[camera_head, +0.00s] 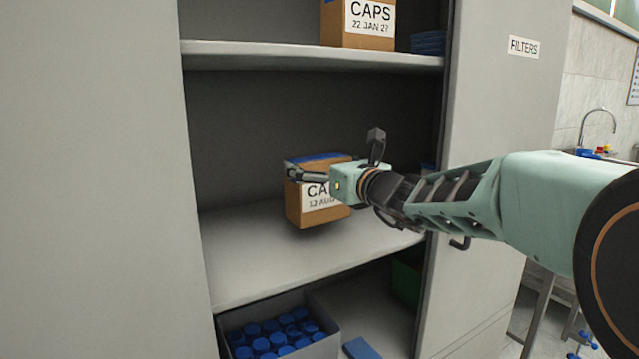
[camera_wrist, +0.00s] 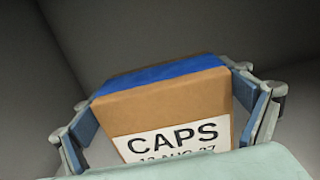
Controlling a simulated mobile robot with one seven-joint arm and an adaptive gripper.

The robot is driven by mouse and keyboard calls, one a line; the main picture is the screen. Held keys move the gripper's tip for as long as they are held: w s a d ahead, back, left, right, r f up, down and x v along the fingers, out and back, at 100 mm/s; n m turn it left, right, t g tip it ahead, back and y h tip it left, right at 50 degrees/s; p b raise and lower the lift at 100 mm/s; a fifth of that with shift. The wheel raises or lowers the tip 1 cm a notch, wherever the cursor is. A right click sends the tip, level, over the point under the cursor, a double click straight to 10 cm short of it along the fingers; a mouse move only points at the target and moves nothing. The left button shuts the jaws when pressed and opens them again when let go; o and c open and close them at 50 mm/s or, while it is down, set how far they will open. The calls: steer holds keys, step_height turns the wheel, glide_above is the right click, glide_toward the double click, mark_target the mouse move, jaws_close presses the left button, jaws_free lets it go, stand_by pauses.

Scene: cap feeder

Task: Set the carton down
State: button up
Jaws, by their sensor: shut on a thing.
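A brown carton (camera_head: 303,212) with blue tape on top and a white label reading CAPS hangs inside the middle bay of the cabinet. My gripper (camera_head: 312,172) is shut on it from the near side, and my wrist hides part of its right side. The carton's bottom looks a little above the middle shelf (camera_head: 255,255), with a dark shadow below it. In the wrist view the carton (camera_wrist: 190,98) sits tilted between the two fingers of my gripper (camera_wrist: 170,115). Its lower part is hidden there.
Another CAPS carton (camera_head: 358,38) stands on the upper shelf (camera_head: 290,57) above. A grey bin (camera_head: 225,335) of blue caps and a blue flat item (camera_head: 361,348) lie below. Blue items show behind my wrist at right. The shelf's left and front are clear.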

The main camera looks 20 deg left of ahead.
mark_target(307, 206)
steer(key=f, duration=0.1)
steer(key=f+b, duration=0.1)
steer(key=shift+w+a+f+b, duration=0.1)
steer(key=shift+w+f+b, duration=0.15)
steer(key=shift+f+b, duration=0.45)
steer(key=shift+f, duration=0.05)
steer(key=shift+r, duration=0.1)
steer(key=o, duration=1.7)
steer(key=shift+c, duration=0.2)
steer(key=shift+s+d, duration=0.1)
steer(key=shift+d, duration=0.1)
